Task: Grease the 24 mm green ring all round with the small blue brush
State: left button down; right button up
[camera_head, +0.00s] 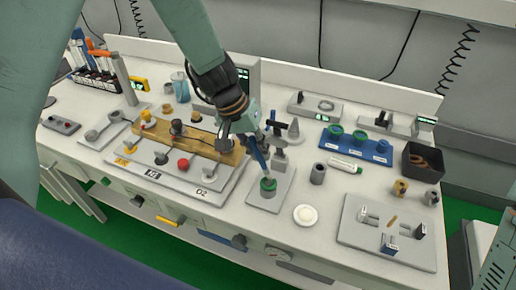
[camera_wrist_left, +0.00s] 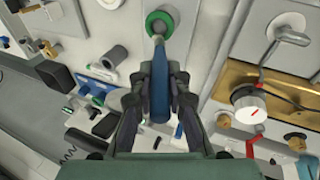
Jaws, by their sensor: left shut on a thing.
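My left gripper (camera_head: 254,138) is shut on the small blue brush (camera_head: 260,160), which points down at a slant. The green ring (camera_head: 268,184) sits on a grey post on a small grey plate (camera_head: 258,201) at the front middle of the bench. The brush's lower end is at or just above the ring; contact cannot be told. In the left wrist view the blue handle (camera_wrist_left: 160,95) lies between the two fingers, and its pale tip overlaps the green ring (camera_wrist_left: 153,17) at the top. My right gripper is not in view.
A blue tray (camera_head: 352,149) with several green rings stands at the back right, near a white tube (camera_head: 345,165). A grey cylinder (camera_head: 318,173) and a white dish (camera_head: 306,215) stand right of the plate.

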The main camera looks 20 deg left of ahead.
pick_arm(q)
jog(key=shift+w+r+p, duration=0.1)
jog(key=shift+r+p, duration=0.5)
jog(key=shift+r, duration=0.25)
jog(key=shift+r+p, duration=2)
jog(key=shift+r, duration=0.7)
jog(key=shift+f, duration=0.15)
jog(key=f+b, duration=0.3)
jog(key=s+f+b, duration=0.1)
jog(key=shift+a+f+b, duration=0.3)
jog(key=shift+f+b, duration=0.05)
jog(key=shift+s+a+f+b, duration=0.1)
jog(key=shift+s+f+b, duration=0.1)
jog(key=shift+f+b, duration=0.25)
jog(key=shift+f+b, duration=0.7)
jog(key=shift+b, duration=0.05)
